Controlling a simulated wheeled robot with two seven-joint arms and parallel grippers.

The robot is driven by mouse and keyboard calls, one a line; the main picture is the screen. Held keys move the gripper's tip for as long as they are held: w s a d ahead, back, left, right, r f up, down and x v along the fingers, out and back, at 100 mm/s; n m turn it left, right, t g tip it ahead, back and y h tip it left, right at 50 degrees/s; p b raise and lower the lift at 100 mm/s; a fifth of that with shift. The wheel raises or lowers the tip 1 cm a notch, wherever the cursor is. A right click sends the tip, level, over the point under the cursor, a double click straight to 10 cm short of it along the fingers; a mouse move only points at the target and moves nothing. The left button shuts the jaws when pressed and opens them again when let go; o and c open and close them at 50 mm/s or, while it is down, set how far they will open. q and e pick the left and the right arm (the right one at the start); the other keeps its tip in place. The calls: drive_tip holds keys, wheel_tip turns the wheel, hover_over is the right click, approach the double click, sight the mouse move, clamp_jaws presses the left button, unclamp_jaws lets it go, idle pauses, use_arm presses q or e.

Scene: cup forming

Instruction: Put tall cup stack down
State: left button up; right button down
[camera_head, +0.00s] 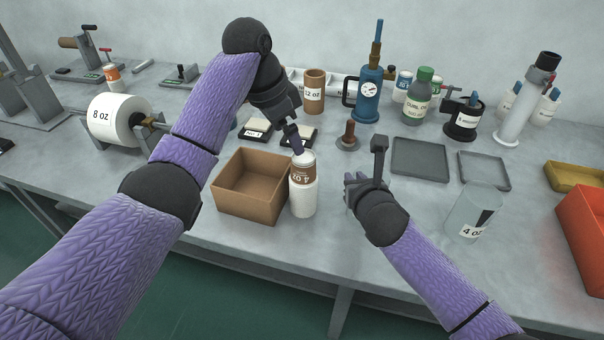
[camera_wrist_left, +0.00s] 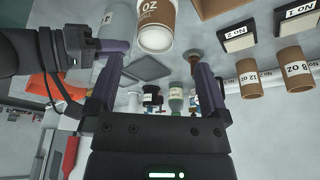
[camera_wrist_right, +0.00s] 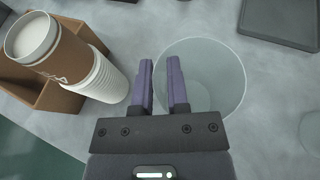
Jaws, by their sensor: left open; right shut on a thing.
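A tall cup stack (camera_head: 303,197) stands upright on the table against the right side of a brown box (camera_head: 232,205). It has white ribbed cups below and a brown-banded cup on top with inverted print. My left gripper (camera_head: 297,142) is open just above the stack's top. In the left wrist view the stack's top (camera_wrist_left: 156,32) lies beyond and between the spread fingers. My right gripper (camera_wrist_right: 163,75) is right of the stack, apart from it, shut on the wall of a clear cylinder (camera_wrist_right: 218,75). That cylinder is hard to see in the head view.
Another clear cylinder labelled 4 oz (camera_head: 470,215) stands right of my right arm. Two grey trays (camera_head: 420,160) and a blue pump tool (camera_head: 369,92) are behind. An orange bin (camera_head: 585,225) is at the right edge.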

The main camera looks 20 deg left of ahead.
sight(302, 156)
use_arm(q)
drive_tip(key=x, duration=0.6)
drive_tip(key=d+x, duration=0.1)
drive_tip(key=x, duration=0.2)
drive_tip(key=shift+w+d+f, duration=0.1)
drive_tip(key=shift+w+f, duration=0.1)
drive_tip(key=shift+w, duration=0.05)
clamp_jaws()
